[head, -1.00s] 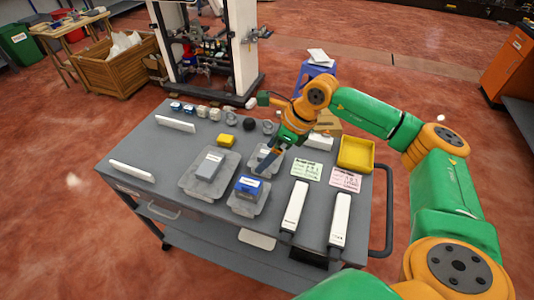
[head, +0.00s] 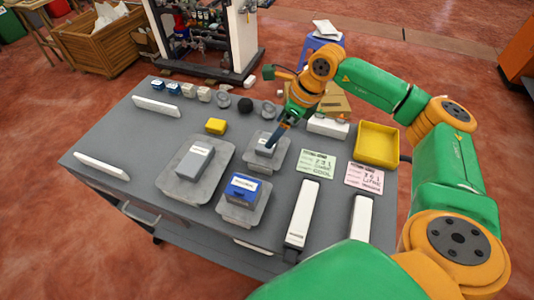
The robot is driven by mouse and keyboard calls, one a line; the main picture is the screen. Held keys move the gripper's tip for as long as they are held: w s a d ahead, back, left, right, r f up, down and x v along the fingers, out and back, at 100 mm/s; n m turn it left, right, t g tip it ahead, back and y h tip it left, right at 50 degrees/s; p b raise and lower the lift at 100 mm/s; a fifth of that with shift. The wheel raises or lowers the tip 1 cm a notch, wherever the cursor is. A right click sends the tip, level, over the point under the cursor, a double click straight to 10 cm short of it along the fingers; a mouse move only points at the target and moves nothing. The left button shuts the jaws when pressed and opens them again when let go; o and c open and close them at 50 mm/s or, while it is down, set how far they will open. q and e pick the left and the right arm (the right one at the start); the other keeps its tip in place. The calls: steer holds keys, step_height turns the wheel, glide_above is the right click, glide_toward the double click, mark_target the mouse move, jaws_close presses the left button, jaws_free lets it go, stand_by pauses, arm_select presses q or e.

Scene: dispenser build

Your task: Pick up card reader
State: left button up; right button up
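A small grey device (head: 264,149), which I take to be the card reader, lies on a grey tray (head: 274,166) in the middle of the table. No readable label confirms this. My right gripper (head: 270,143) reaches down from the upper right, with its dark blue-grey fingers at the device's right edge. The fingers overlap it in the picture, and I cannot tell if they touch it. Their gap is too small to make out. My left gripper is not in view.
A grey box (head: 194,161) and a blue box (head: 243,184) sit on trays nearby. A yellow bin (head: 377,143), green card (head: 317,164), pink card (head: 364,178) and white bars (head: 301,215) occupy the right side of the table (head: 120,150). Its left middle is clear.

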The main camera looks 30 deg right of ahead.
steer(key=shift+w+f, duration=0.2)
steer(key=shift+f, duration=0.25)
steer(key=p+x, duration=0.3)
steer(key=shift+w+f, duration=0.15)
steer(key=shift+f, duration=0.15)
steer(key=x, duration=0.2)
steer(key=shift+w+f, duration=0.1)
steer(key=shift+f, duration=0.4)
steer(key=c, duration=1.4)
